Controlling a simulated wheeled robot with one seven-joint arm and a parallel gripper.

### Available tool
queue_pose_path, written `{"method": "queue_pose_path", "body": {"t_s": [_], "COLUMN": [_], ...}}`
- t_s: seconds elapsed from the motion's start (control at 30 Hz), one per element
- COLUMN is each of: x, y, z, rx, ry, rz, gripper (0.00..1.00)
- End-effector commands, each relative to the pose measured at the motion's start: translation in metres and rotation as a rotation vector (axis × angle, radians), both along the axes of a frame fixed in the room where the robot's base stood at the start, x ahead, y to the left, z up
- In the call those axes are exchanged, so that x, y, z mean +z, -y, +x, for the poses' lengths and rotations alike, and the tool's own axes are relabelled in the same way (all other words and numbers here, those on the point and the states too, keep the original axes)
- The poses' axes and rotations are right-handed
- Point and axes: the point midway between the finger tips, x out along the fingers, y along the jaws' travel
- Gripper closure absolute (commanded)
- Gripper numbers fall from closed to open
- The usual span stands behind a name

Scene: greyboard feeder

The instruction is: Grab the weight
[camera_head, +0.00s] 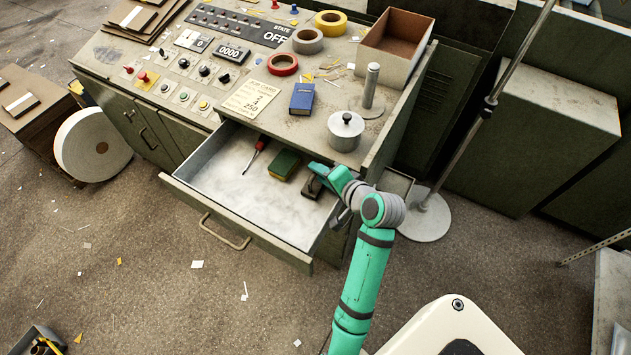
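A squat grey metal cylinder with a dark knob on top, which looks like the weight (346,132), stands upright on the front right of the console top. My gripper (316,178) is at the right end of the open drawer (225,208), lower than the cylinder and apart from it. A small dark block (311,188) is at my gripper's tip; I cannot tell whether they touch. The gripper's fingers are small and partly hidden, so their opening is unclear.
The drawer also holds a green-and-yellow sponge (284,164) and a red-handled screwdriver (257,152). On the console top are a metal post (371,86), a blue book (302,99), tape rolls (283,64) and an open box (387,62). The drawer's left part is clear.

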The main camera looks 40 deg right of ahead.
Motion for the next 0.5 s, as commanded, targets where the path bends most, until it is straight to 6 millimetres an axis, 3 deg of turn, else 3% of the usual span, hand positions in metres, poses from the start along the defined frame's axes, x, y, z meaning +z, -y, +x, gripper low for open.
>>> {"method": "queue_pose_path", "body": {"t_s": [0.27, 0.3, 0.4, 0.5], "x": [-0.0026, -0.0025, -0.0025, -0.0026], "y": [0.0003, 0.0002, 0.0002, 0.0004], "z": [0.0042, 0.0041, 0.0041, 0.0039], "rx": [0.000, 0.000, 0.000, 0.000], "ry": [-0.001, -0.001, -0.001, -0.001], "rz": [-0.001, -0.001, -0.001, -0.001], "gripper": [0.69, 0.72, 0.96, 1.00]}}
